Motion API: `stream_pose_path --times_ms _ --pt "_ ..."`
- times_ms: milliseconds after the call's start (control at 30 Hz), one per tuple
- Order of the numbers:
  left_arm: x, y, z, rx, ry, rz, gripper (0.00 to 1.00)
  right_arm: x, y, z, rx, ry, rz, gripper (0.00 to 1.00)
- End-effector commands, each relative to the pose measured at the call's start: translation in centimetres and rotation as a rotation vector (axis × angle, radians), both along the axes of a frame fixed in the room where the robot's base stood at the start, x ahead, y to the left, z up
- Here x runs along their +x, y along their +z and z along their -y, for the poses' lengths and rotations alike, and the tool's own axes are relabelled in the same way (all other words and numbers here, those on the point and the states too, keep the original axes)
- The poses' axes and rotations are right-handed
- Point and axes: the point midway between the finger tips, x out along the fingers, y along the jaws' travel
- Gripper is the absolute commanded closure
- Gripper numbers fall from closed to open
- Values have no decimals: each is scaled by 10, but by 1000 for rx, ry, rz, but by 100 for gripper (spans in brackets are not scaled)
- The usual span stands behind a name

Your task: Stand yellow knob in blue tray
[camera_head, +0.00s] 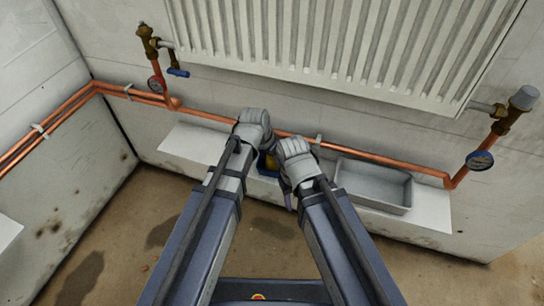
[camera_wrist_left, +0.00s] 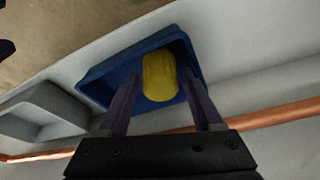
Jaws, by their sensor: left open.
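The yellow knob (camera_wrist_left: 160,78) is inside the blue tray (camera_wrist_left: 104,86) in the left wrist view. It looks oblong with rounded ends; I cannot tell if it stands upright. My left gripper (camera_wrist_left: 161,88) is open, with one dark finger on each side of the knob and slim gaps visible. In the head view the blue tray (camera_head: 266,172) and the knob (camera_head: 271,161) show only as small patches between my wrists. My right gripper (camera_head: 287,197) is beside the tray, mostly hidden by its own wrist; its opening does not show.
A grey tray (camera_head: 373,186) stands to the right on the pale ledge (camera_head: 193,145). Copper pipes (camera_head: 385,160) run along the wall just behind, below the white radiator (camera_head: 330,45). Valves and gauges (camera_head: 480,160) stick out at both sides. The ledge's left part is clear.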

Motion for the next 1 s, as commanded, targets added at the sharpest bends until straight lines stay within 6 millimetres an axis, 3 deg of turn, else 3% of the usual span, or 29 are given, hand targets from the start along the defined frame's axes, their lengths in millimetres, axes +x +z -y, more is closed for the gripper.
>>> stream_pose_path --times_ms 33,500,833,867,1000 --pt "-3 14 -2 0 0 0 34 0 14 0 -1 -1 0 50" --pt "-20 84 -15 0 1 0 34 -1 84 0 -3 -12 -2 50" --pt "-27 93 -17 3 5 -7 34 -1 94 0 2 -12 -2 50" --pt "-33 92 -17 10 12 -20 34 -1 93 0 2 -12 -2 50" --pt "-96 85 -25 109 128 -153 34 -1 93 0 2 -12 -2 50"
